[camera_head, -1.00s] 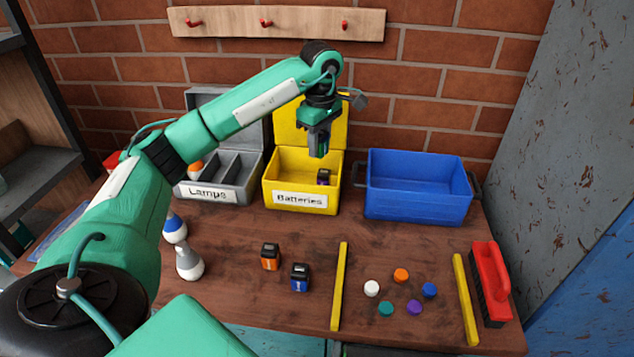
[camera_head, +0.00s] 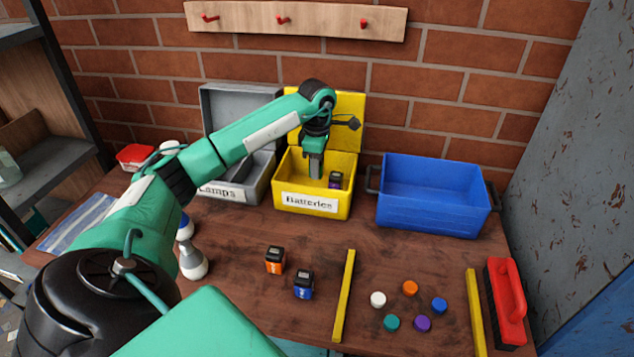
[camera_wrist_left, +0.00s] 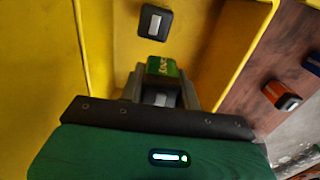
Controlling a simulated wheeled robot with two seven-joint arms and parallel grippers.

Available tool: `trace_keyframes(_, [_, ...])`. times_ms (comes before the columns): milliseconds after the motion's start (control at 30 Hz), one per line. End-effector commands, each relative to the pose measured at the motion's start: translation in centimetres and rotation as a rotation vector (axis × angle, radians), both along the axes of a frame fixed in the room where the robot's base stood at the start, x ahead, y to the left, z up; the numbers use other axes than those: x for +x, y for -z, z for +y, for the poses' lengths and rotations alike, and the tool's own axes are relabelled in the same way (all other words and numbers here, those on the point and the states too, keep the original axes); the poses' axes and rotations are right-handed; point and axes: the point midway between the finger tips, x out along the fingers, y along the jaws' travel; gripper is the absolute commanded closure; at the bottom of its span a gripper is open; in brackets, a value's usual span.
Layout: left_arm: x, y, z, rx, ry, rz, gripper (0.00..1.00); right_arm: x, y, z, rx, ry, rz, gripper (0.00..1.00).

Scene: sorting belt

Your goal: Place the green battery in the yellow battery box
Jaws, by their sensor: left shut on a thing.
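The yellow battery box (camera_head: 312,203), labelled "Batteries", stands open at the back middle of the table. My left gripper (camera_head: 316,172) reaches down inside it. In the left wrist view the gripper (camera_wrist_left: 162,88) is shut on the green battery (camera_wrist_left: 163,68), between the yellow walls. The green battery is hidden in the head view. A dark battery with a purple part (camera_head: 336,180) is inside the box, to the right of the gripper; it also shows in the left wrist view (camera_wrist_left: 154,22). My right gripper is not in view.
The grey lamps box (camera_head: 232,190) is left of the battery box and the blue crate (camera_head: 432,215) right of it. An orange battery (camera_head: 275,260) and a blue battery (camera_head: 303,284) stand on the table in front. Several coloured caps lie between yellow bars (camera_head: 344,296).

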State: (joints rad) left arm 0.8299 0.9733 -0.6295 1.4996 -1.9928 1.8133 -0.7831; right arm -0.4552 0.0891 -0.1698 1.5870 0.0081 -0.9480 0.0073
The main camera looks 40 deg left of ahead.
Motion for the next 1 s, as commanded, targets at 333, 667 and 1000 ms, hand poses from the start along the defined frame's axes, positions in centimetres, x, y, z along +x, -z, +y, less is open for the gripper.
trace_keyframes(333, [-0.1,3.3,0.0,-0.001,0.001,0.003,0.93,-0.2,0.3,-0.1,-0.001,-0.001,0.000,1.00])
trace_keyframes(667, [0.0,6.0,0.0,0.000,0.001,-0.001,0.93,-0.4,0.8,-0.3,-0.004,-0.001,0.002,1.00])
trace_keyframes(1000, [0.0,6.3,0.0,0.000,0.001,0.000,0.60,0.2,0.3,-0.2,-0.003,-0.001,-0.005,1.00])
